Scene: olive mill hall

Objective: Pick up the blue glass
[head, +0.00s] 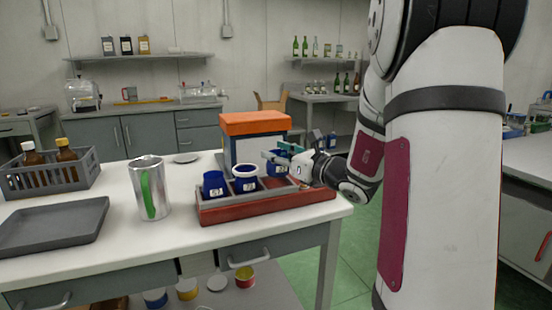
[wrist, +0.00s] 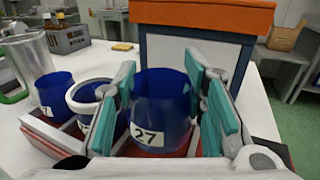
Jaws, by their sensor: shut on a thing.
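A blue glass (wrist: 160,117) with a white label reading 27 stands upright between the teal pads of my gripper (wrist: 163,95) in the wrist view. My gripper is shut on its sides. In the head view the held glass (head: 274,169) is at the right end of a row of blue vessels, partly covered by my gripper (head: 284,154). I cannot tell whether its base is clear of the red wooden tray (head: 270,209). To its left are a blue vessel with a white rim (head: 245,172) and another plain blue glass (head: 214,186), both labelled.
A blue-grey box with an orange lid (head: 254,124) stands close behind the held glass. A metal jug with a green handle (head: 149,188), a grey tray (head: 52,226) and a bottle crate (head: 49,182) are on the left. The bench's right edge is near my arm.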

